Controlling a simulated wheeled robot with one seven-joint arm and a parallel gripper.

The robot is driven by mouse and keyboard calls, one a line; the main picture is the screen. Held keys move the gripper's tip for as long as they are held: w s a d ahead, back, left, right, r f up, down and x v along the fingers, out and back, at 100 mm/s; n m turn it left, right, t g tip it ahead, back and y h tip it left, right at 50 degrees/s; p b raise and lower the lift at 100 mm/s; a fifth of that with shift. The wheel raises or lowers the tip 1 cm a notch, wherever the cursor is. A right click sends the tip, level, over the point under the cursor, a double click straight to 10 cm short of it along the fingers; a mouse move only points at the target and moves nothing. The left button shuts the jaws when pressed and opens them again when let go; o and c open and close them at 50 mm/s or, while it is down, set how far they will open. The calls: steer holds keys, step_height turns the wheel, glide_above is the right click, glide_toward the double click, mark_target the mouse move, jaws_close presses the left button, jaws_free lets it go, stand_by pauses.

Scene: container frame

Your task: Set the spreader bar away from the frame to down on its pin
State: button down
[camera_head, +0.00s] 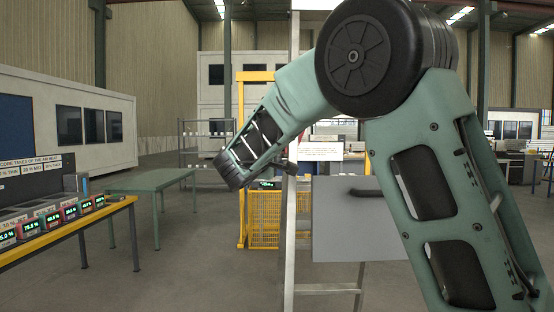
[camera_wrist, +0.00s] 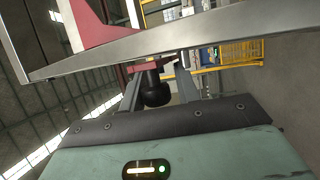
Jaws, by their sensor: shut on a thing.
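In the wrist view a dark rounded knob (camera_wrist: 155,92) with a red piece (camera_wrist: 148,66) above it sits between the fingers of my gripper (camera_wrist: 158,80), which is shut on it. I cannot tell whether this is part of the spreader bar. A pale metal bar (camera_wrist: 215,36) of the frame crosses close in front of the fingers. In the head view the frame's upright (camera_head: 291,235) stands ahead, and my gripper (camera_head: 290,165) is small and partly hidden at its height. The spreader bar's full length and its pin cannot be made out.
A grey panel box (camera_head: 335,225) with a dark handle hangs right of the upright, partly behind my arm. A yellow cage (camera_head: 264,220) stands behind. A green table (camera_head: 150,182) and a yellow-edged bench (camera_head: 70,225) with several displays are at left. Floor between them is clear.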

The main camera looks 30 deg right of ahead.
steer(key=shift+f+t+h+b, duration=0.35)
steer(key=shift+f+b, duration=1.25)
steer(key=shift+b, duration=1.25)
steer(key=shift+m, duration=0.3)
steer(key=c, duration=1.1)
jaws_free()
steer(key=shift+c, duration=0.2)
steer(key=shift+a, duration=0.1)
steer(key=b+v, duration=0.4)
steer(key=v, duration=1.3)
steer(key=shift+a, duration=0.2)
steer(key=shift+s+f, duration=0.1)
